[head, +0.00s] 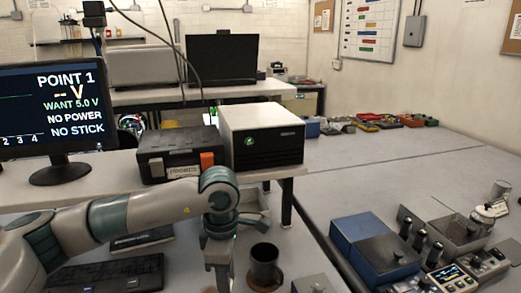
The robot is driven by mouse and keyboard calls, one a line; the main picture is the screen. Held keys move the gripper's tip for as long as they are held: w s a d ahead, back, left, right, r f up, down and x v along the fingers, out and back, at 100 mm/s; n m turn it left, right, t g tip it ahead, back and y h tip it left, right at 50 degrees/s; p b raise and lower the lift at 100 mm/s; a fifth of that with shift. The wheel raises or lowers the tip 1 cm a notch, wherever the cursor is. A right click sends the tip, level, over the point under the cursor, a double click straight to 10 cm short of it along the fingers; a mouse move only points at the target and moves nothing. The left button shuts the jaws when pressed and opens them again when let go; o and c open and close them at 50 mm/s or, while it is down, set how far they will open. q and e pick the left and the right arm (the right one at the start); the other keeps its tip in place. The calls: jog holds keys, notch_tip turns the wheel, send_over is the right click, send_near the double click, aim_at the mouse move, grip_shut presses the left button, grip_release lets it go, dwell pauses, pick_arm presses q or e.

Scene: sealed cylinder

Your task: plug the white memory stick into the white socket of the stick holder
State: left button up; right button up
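I cannot make out the white memory stick, the stick holder or its white socket in the head view. A monitor (52,108) at the left reads "POINT 1", "-- V", "WANT 5.0 V", "NO POWER" and "NO STICK". My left arm comes in from the left, bends at the middle and points down out of the bottom edge, so its fingertips are out of sight. My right gripper is not in view.
A dark mug (264,265) stands close right of my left forearm. A black case (180,153) and a white-topped box (262,135) sit behind it. A blue box (372,249) and instruments (455,275) crowd the right bench (365,180), whose middle is clear.

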pick_arm(q)
jog(key=s+a+f+m, duration=0.1)
jog(key=s+a+m, duration=0.2)
jog(key=a+m, duration=0.1)
jog(key=s+a+f+m, duration=0.1)
jog(key=s+a+m, duration=0.2)
jog(key=m, duration=0.4)
jog(key=s+a+f+m, duration=0.1)
jog(key=s+a+m, duration=0.2)
jog(key=a+m, duration=0.2)
jog(key=shift+s+a+f, duration=0.15)
jog(key=shift+s+f, duration=0.15)
jog(key=shift+s+a+f+m, duration=0.1)
jog(key=shift+s+a+m, duration=0.2)
jog(key=shift+m, duration=0.4)
jog(key=shift+d, duration=0.15)
jog(key=w+d+r+m, duration=0.2)
jog(key=d+r+m, duration=0.2)
jog(key=d, duration=0.3)
jog(key=w+d+r+m, duration=0.2)
jog(key=d+r+m, duration=0.2)
jog(key=d+r, duration=0.2)
jog(key=shift+w+d+r, duration=0.15)
jog(key=shift+w+d, duration=0.1)
jog(key=shift+d, duration=0.15)
jog(key=w+d+f+m, duration=0.4)
jog(key=f, duration=0.2)
jog(key=shift+w+d+m, duration=0.15)
jog(key=shift+w+m, duration=0.15)
jog(key=shift+w, duration=0.1)
